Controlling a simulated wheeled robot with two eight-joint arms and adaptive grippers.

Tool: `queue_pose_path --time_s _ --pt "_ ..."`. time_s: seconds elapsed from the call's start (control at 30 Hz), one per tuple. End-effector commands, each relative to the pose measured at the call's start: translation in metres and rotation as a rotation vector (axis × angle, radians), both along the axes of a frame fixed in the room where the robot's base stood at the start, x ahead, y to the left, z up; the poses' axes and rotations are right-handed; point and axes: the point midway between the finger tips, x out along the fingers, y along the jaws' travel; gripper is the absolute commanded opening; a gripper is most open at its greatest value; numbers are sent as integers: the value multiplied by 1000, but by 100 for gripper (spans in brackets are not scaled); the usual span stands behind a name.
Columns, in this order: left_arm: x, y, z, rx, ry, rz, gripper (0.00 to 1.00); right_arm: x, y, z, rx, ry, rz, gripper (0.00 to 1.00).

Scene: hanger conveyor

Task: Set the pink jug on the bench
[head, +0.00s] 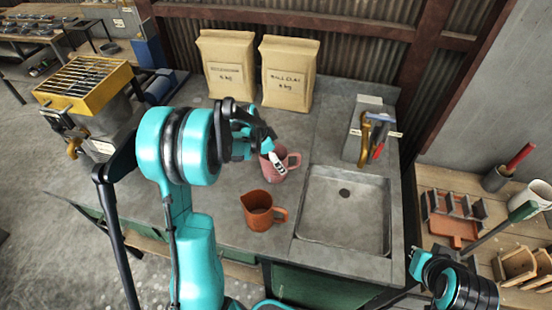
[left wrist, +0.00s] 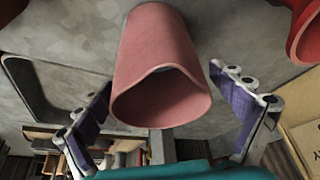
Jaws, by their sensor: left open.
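The pink jug (head: 269,174) stands on the grey bench (head: 335,130), left of the sink, with its handle pointing right. My left gripper (head: 268,152) is over it and hides part of its rim. In the left wrist view, the pink jug (left wrist: 158,55) lies between the two spread fingers of my left gripper (left wrist: 165,88), its mouth towards the camera. Gaps show on both sides, so the fingers are apart from it. My right gripper (head: 421,264) is at the lower right, away from the jug; its fingers do not show clearly.
An orange-red jug (head: 258,211) stands just in front of the pink one. The sink (head: 345,210) is to the right, with a tool holder (head: 354,135) behind it. Two paper bags (head: 227,65) (head: 288,76) stand at the back. A yellow-topped machine (head: 85,80) is at the left.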

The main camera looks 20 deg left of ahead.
Motion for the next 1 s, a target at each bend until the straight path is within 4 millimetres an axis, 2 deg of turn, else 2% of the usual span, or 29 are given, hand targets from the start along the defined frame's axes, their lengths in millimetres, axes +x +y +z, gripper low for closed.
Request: queue_pose_path --time_s 0.4,0.53,0.67,0.77,0.87,1.0 --pt "-25 22 82 -1 1 2 95 0 0 25 0 0 0 0" --pt "-31 27 100 -1 0 2 95 0 0 29 0 0 0 0" --pt "-34 29 109 0 0 2 95 0 0 30 0 0 0 0" --pt "-40 23 117 6 2 24 95 0 0 31 0 0 0 0" --pt "-52 6 130 16 2 79 95 0 0 30 0 0 0 0" --pt "-83 -25 152 34 -11 208 95 0 0 30 0 0 0 0"
